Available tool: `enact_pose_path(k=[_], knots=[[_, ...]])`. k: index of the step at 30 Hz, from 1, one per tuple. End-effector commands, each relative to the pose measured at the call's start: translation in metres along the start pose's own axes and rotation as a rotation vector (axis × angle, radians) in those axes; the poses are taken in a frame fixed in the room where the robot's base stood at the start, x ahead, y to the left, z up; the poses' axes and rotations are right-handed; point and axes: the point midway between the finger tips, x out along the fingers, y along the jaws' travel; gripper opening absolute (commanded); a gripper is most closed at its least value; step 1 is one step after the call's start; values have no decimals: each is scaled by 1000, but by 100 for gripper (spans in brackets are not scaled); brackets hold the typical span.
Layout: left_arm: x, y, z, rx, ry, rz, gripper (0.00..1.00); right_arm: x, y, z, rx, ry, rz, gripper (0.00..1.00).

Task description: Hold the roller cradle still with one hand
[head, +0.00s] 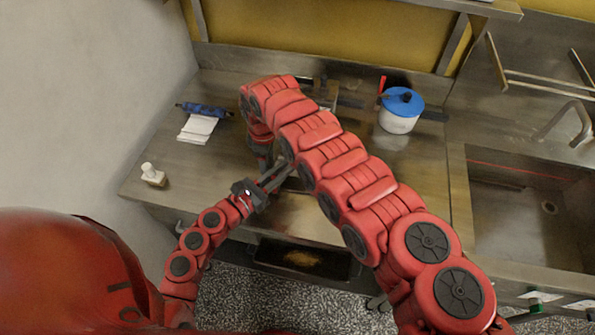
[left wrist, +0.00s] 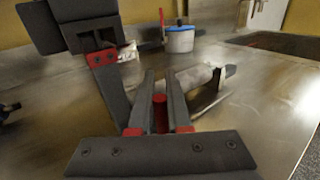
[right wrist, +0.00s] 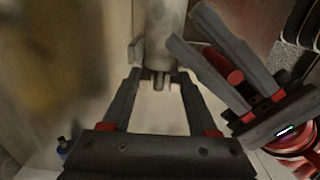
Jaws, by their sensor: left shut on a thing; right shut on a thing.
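A pale grey cylindrical piece, seemingly the roller cradle with its roller (right wrist: 165,30), lies near the bench's front edge; it also shows in the left wrist view (left wrist: 197,82). My right gripper (right wrist: 160,84) is shut on its near end, around a short stub; I cannot tell roller from cradle there. My left gripper (head: 281,173) is beside it, with its fingers around a short red cylinder (left wrist: 160,112), which also shows in the right wrist view (right wrist: 236,77). What that red cylinder belongs to is hidden. In the head view my right arm covers much of this spot.
A white pot with a blue lid (head: 400,118) stands at the back. A blue roll (head: 203,109) and white cloth (head: 198,128) lie at the back left, a small white bottle (head: 153,175) at the left edge. A sink (head: 525,210) is at right. The bench's left part is mostly clear.

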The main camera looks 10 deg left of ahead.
Motion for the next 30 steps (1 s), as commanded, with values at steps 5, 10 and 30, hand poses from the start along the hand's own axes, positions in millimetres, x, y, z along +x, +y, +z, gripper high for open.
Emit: enact_pose_path(k=[5, 10, 30], knots=[[-2, 5, -2, 1, 5, 12, 0, 0, 0, 3, 1, -6, -3, 0], [-2, 5, -2, 1, 5, 12, 25, 0, 0, 4, 2, -7, -4, 0], [-34, 5, -2, -1, 4, 15, 47, 1, 1, 4, 2, -9, -3, 0]])
